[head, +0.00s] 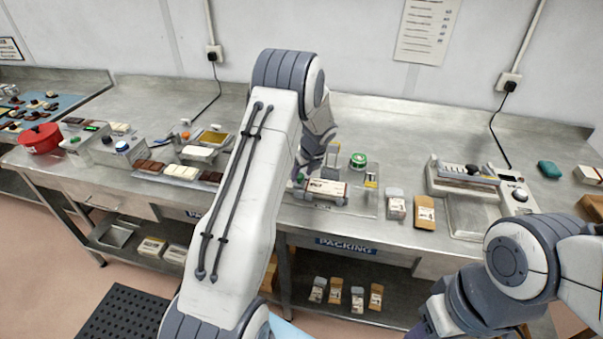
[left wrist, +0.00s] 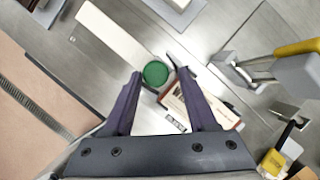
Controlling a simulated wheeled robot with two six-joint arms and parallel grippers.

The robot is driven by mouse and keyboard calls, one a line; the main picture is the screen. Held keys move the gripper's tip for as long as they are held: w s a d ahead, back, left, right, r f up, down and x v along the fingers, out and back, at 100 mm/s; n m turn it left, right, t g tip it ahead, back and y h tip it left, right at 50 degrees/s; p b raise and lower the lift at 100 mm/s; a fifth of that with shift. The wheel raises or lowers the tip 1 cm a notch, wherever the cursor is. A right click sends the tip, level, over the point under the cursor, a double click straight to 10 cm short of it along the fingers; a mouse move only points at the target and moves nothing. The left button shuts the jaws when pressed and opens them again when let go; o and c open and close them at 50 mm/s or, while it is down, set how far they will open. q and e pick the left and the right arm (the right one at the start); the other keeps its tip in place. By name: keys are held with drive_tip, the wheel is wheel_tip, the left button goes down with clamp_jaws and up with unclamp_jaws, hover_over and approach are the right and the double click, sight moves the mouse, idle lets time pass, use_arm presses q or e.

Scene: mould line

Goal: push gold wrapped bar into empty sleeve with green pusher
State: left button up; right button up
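In the left wrist view, my left gripper (left wrist: 158,76) is open, its two dark fingers apart. The round green top of the pusher (left wrist: 155,74) shows between the fingertips, with a gap on the right side. A cream sleeve with brown edges (left wrist: 190,97) lies beside it, partly behind the right finger. In the head view, the sleeve (head: 328,187) lies on the bench, and my left arm hides most of the gripper and the pusher. I cannot make out the gold wrapped bar. My right gripper (head: 428,322) is low at the bottom edge, its fingers unclear.
A green-topped roll (head: 358,160) stands behind the sleeve. Small packs (head: 424,211) stand to its right, then a sealing machine (head: 463,178). Chocolate bars (head: 182,172) and a red pot (head: 41,138) are at the left. A yellow-handled tool (left wrist: 296,48) shows in the wrist view.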

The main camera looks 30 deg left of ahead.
use_arm(q)
drive_tip(key=shift+o, duration=0.2)
drive_tip(key=shift+d, duration=0.1)
drive_tip(key=shift+s+a, duration=0.1)
drive_tip(key=shift+a, duration=0.1)
drive_tip(key=b+v, duration=0.1)
drive_tip(key=v, duration=0.9)
drive_tip(key=shift+d+r+b, duration=0.15)
drive_tip(key=shift+d+b, duration=0.05)
drive_tip(key=shift+b, duration=0.1)
